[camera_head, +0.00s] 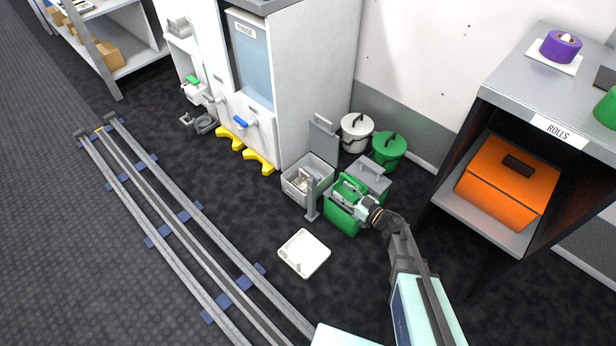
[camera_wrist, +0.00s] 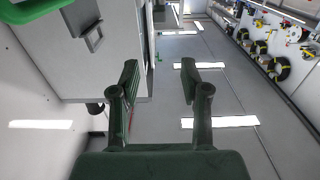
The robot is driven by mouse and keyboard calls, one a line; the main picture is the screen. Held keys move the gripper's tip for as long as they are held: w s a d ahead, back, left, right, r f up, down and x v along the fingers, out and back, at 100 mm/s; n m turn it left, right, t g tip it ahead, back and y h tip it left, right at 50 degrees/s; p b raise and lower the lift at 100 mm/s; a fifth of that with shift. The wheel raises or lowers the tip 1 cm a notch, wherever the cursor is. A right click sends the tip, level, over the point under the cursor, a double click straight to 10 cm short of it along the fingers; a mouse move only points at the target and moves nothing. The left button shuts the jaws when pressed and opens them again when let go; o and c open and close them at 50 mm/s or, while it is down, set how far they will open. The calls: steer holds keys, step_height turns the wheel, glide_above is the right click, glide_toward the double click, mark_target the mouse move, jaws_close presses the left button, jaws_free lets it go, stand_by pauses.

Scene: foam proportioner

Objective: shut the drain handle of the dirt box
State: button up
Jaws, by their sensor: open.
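No label in view names the dirt box. A grey open box (camera_head: 295,190) stands on the floor with a raised lid (camera_head: 322,137) behind it and small items inside. An upright grey bar (camera_head: 312,203) stands at its front right corner; I cannot tell whether it is the drain handle. My gripper (camera_head: 362,203) is over the green canister (camera_head: 342,215), right of the grey box and apart from it. In the wrist view, my gripper (camera_wrist: 160,80) has its fingers apart with nothing between them. A grey surface with a latch (camera_wrist: 92,38) shows at the upper left.
A white cabinet marked RINSE (camera_head: 300,80) has a blue lever (camera_head: 245,122) and yellow feet (camera_head: 258,161). A white tray (camera_head: 304,253) lies in front. White (camera_head: 356,132) and green (camera_head: 389,150) pails stand behind. A shelf marked ROLLS (camera_head: 490,215) stands right. Rails (camera_head: 190,235) run along the left.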

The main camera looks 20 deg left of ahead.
mark_target(304, 167)
steer(key=f+b+x, duration=0.1)
steer(key=x, duration=0.4)
steer(key=f+b+x, duration=0.1)
steer(key=b+x, duration=0.1)
steer(key=x, duration=0.4)
steer(key=b+x, duration=0.2)
steer(key=x, duration=0.4)
steer(key=shift+w+a+f, duration=0.1)
steer(key=shift+a+f, duration=0.1)
steer(key=shift+f, duration=0.2)
jaws_close()
